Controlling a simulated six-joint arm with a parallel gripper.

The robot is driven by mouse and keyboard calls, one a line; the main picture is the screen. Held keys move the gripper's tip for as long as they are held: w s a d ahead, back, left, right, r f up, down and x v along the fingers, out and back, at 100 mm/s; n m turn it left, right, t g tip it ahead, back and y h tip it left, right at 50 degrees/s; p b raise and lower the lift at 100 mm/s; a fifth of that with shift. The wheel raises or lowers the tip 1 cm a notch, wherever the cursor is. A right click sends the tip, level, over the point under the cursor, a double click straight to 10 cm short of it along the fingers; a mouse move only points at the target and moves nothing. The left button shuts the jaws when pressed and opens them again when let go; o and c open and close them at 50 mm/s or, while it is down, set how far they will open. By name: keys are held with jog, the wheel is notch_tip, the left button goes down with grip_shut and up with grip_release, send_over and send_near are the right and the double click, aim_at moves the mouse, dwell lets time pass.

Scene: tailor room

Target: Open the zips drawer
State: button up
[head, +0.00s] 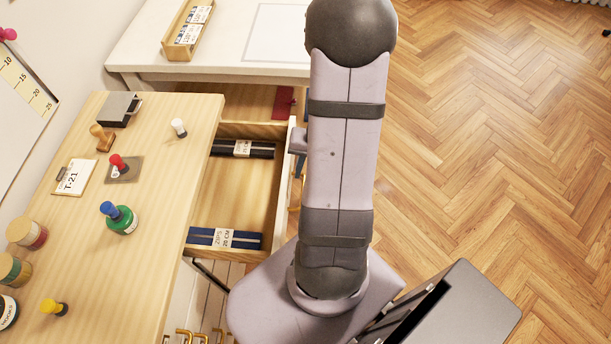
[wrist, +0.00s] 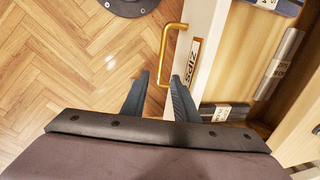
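The zips drawer (head: 247,190) is pulled out from under the wooden counter and holds zip packs in the head view. Its white front, with a ZIPS label (wrist: 190,61) and a brass handle (wrist: 167,50), shows in the wrist view. My gripper (wrist: 160,80) is at the drawer front with its two dark fingers apart. The near end of the handle shows between the fingertips; I cannot tell whether they touch it. My arm hides most of the gripper and the handle in the head view.
A dark zip pack (head: 243,149) and a blue zip pack (head: 225,238) lie in the drawer. The wooden counter (head: 150,160) carries stamps and bottles. A white table (head: 225,65) stands behind. The parquet floor (head: 490,150) at right is clear.

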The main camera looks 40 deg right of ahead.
jog(key=shift+w+a+f, duration=0.1)
jog(key=shift+f, duration=0.7)
jog(key=shift+w+a+f, duration=0.1)
jog(key=shift+f, duration=0.7)
jog(key=shift+c, duration=0.7)
grip_shut()
